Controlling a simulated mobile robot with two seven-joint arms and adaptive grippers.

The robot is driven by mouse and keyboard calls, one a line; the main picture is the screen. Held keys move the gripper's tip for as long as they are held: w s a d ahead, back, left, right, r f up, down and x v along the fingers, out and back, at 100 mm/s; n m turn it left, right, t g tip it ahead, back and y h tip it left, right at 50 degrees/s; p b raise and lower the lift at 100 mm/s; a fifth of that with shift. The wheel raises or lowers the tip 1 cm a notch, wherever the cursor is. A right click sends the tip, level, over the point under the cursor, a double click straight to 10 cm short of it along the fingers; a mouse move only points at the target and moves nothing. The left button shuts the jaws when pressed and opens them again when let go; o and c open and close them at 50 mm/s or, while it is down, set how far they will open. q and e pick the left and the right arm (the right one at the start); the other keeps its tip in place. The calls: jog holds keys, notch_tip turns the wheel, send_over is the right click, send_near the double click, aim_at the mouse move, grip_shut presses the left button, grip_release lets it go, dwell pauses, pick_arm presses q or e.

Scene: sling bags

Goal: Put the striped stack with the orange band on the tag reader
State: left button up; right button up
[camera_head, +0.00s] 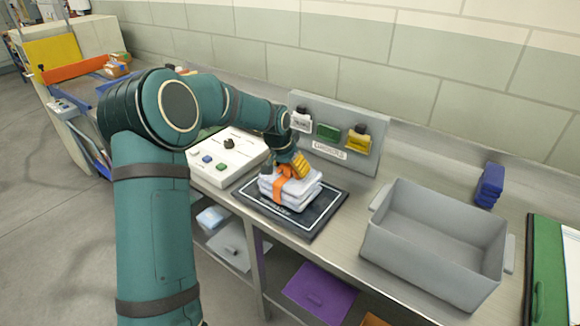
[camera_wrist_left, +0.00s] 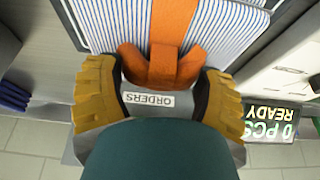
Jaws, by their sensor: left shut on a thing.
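The striped stack (camera_head: 292,189) is a white folded pile with an orange band (camera_head: 280,189). It shows over the black tag reader mat (camera_head: 319,214) in the head view; whether it rests on it or hangs just above I cannot tell. In the left wrist view the stack (camera_wrist_left: 110,22) has thin blue stripes, and its orange band (camera_wrist_left: 160,68) loops between my yellow fingers. My left gripper (camera_head: 297,167) is shut on the stack at its band. My right gripper is not in view.
A grey bin (camera_head: 394,251) stands right of the mat. A white control box (camera_head: 228,158) stands left of it. A display (camera_wrist_left: 271,120) in the wrist view reads "0 PCS READY". A blue stack (camera_head: 489,185) lies at the back right.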

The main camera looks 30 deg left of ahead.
pick_arm(q)
jog(key=o, duration=0.9)
jog(key=shift+f, duration=0.2)
jog(key=shift+c, duration=0.2)
jog(key=o, duration=0.4)
jog(key=shift+r, duration=0.1)
jog(key=shift+r, duration=0.15)
jog(key=p+v, duration=0.1)
jog(key=v, duration=1.1)
jog(key=shift+p, duration=0.4)
